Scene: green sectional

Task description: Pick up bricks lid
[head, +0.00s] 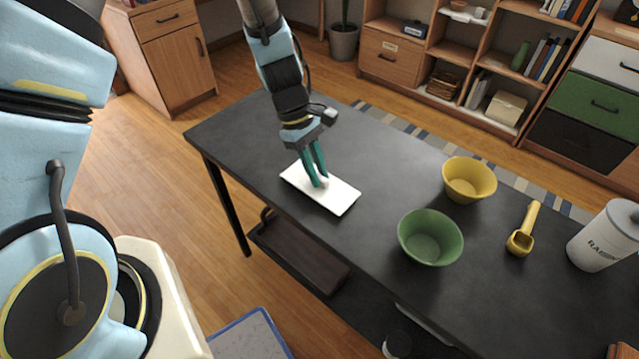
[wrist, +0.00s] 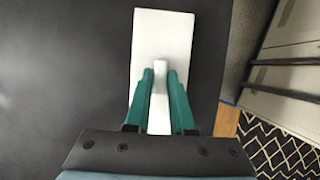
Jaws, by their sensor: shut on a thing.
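The bricks lid is a flat white rectangular plate (head: 338,197) with a small raised knob in its middle, at the left part of the dark table. It also shows in the wrist view (wrist: 163,32), long side running away from me. My gripper (head: 319,183) points down over the lid, its green fingers on either side of the knob. In the wrist view my fingers (wrist: 160,80) are closed on the white knob (wrist: 161,64). The lid looks flat and close to the tabletop; I cannot tell whether it touches it.
The dark table (head: 385,175) also bears a green bowl (head: 430,238), a yellow bowl (head: 468,180), a yellow scoop (head: 523,232) and a white canister (head: 604,237) to the right. Shelves (head: 470,60) stand behind. The tabletop around the lid is clear.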

